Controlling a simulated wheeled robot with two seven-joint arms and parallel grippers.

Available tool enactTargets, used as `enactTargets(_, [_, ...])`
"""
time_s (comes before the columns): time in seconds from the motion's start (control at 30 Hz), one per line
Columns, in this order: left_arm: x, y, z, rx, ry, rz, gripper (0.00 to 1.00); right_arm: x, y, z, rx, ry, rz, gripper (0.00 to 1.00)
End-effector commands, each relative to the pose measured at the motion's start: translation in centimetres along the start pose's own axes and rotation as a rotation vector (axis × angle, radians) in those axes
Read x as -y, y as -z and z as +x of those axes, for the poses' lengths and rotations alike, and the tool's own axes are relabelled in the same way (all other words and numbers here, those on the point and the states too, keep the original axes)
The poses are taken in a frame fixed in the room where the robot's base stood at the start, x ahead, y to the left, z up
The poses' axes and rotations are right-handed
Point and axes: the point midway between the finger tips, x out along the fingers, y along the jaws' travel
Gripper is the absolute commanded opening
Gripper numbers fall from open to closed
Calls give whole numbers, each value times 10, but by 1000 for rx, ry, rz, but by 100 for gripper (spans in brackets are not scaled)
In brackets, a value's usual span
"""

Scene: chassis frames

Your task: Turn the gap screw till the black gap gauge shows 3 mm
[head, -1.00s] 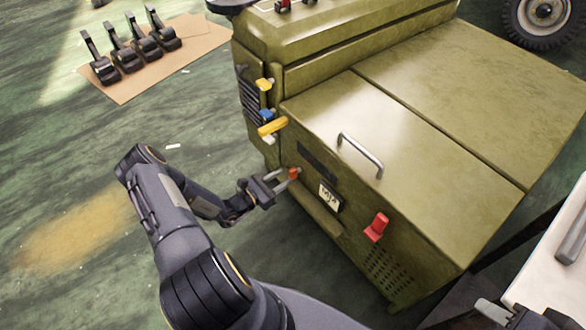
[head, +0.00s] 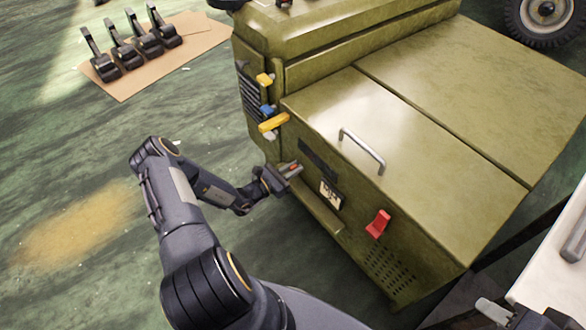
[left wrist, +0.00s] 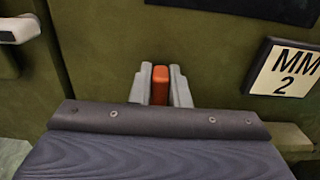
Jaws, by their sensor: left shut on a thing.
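The gap screw (left wrist: 160,85) shows an orange-red bar-shaped head on the front of the olive green machine. My left gripper (head: 291,170) is shut on it, with one grey finger on each side in the left wrist view. The head stands upright between the fingers there. The black-framed gap gauge (left wrist: 284,72) is right of the screw and has a pale face reading MM 2. It also shows in the head view (head: 330,195), too small to read. What seems to be my right gripper (head: 502,313) is at the bottom right edge, partly cut off.
The machine cabinet (head: 430,150) has a metal handle (head: 362,150) on top and a red switch (head: 378,223) on its front. Yellow levers (head: 273,122) are left of the handle. A ledge (head: 318,212) runs below the screw. Several black pedals (head: 130,45) lie on cardboard at the back left.

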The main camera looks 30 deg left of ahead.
Motion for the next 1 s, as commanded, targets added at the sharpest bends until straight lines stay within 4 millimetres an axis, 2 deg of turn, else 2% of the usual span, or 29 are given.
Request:
enactTargets(0.33, [1,-1,0,-1,0,61,0,2,2,-3,0,0,0,36])
enactTargets(1.0, [6,1,-1,-2,0,464,0,8,9,-18,0,0,0,36])
